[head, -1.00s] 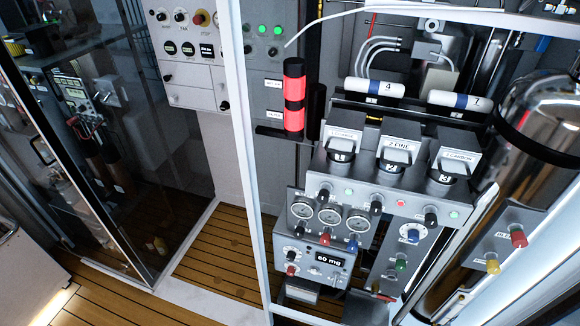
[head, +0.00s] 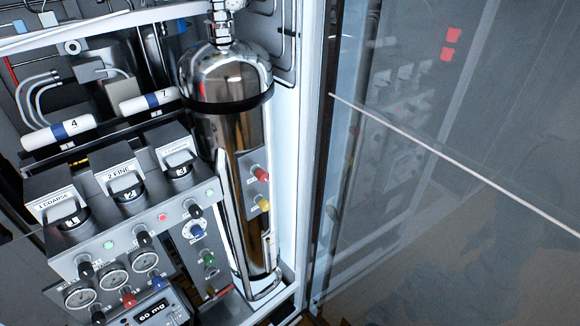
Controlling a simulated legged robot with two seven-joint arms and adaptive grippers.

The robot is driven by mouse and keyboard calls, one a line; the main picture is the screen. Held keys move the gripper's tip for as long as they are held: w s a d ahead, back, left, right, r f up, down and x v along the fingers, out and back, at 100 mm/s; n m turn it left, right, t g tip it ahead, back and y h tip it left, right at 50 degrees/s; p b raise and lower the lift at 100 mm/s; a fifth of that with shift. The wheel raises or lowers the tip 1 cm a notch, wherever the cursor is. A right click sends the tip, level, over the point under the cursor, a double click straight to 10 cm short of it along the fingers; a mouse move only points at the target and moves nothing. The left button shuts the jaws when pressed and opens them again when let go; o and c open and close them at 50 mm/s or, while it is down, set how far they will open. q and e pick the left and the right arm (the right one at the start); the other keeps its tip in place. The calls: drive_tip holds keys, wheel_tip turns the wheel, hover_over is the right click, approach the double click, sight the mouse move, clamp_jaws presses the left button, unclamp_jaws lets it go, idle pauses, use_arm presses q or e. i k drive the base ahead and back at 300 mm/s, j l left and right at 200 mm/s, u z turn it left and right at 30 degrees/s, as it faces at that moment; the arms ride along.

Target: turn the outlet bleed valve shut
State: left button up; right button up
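The fill panel (head: 130,223) stands at the left of the head view, with black knobs, small lights and round gauges (head: 113,278). Below the gauges are a red knob (head: 129,298) and a blue knob (head: 158,283). To their right are another blue knob (head: 197,231) and a green knob (head: 209,259). A red knob (head: 262,174) and a yellow knob (head: 264,204) sit near the steel cylinder. The small labels are too blurred to tell which knob is the outlet bleed valve, or how it is turned. Neither of my grippers is in view.
The tall shiny steel cylinder (head: 225,80) stands right of the panel. Labelled filter housings (head: 124,178) and two white cylinders (head: 58,132) sit above the panel. A large glass pane (head: 450,220) with reflections fills the right side, with a pale rod-like line across it.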

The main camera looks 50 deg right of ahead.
sight(262, 176)
drive_tip(key=i+l+z, duration=0.1)
drive_tip(key=z, duration=1.1)
drive_tip(key=i+l, duration=0.05)
drive_tip(key=l, duration=0.05)
